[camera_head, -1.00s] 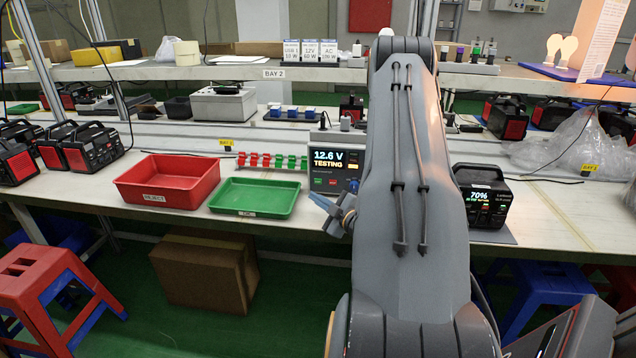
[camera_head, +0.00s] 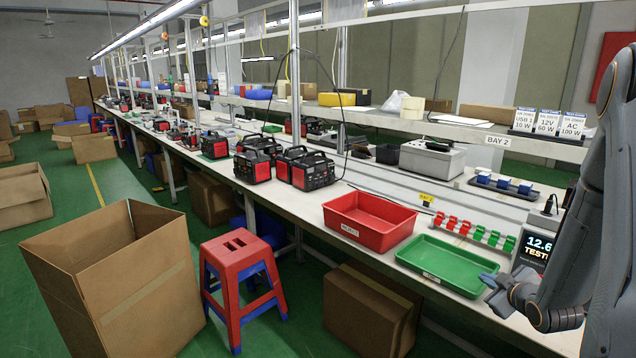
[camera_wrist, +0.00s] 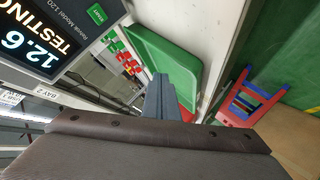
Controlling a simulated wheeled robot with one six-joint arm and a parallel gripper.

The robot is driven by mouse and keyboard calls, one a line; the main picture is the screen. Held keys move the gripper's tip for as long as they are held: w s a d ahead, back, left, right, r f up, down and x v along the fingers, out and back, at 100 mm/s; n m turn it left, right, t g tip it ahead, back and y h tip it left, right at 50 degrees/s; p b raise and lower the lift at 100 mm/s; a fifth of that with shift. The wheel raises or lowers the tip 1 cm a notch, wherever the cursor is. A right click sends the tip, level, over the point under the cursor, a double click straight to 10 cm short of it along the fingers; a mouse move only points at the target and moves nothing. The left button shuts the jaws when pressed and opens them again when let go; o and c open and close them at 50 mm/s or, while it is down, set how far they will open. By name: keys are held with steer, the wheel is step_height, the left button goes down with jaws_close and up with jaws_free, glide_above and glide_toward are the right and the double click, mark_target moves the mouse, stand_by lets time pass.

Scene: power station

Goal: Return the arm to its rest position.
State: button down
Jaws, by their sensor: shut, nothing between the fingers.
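My arm (camera_head: 585,250) is at the right edge of the head view, its upper part cut off by the frame. My gripper (camera_head: 488,283) points left at the near right corner of the green tray (camera_head: 458,257). Its fingers are shut and hold nothing; whether they touch the tray cannot be told. In the wrist view the shut fingers (camera_wrist: 160,92) show in front of the green tray (camera_wrist: 165,55).
A tester (camera_head: 536,250) with a lit screen stands behind my arm. A red reject bin (camera_head: 368,222) is beside the tray. A red and blue stool (camera_head: 240,270), an open carton (camera_head: 115,280) and another carton (camera_head: 370,305) stand on the floor.

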steer(key=s+a+r+m+g, duration=0.2)
steer(key=s+a+g, duration=0.2)
steer(key=a, duration=0.4)
steer(key=s+a+r+m+g, duration=0.2)
steer(key=s+a+g, duration=0.15)
steer(key=a, duration=0.55)
steer(key=s+a+r+m+g, duration=0.1)
steer(key=s+a+r+g, duration=0.1)
steer(key=s+a, duration=0.4)
steer(key=s+a+r+m+g+y, duration=0.1)
steer(key=s+a+r+m+g, duration=0.1)
steer(key=s+a, duration=0.5)
steer(key=s+g, duration=0.1)
steer(key=s, duration=0.4)
steer(key=shift+s, duration=0.3)
steer(key=shift+d, duration=0.15)
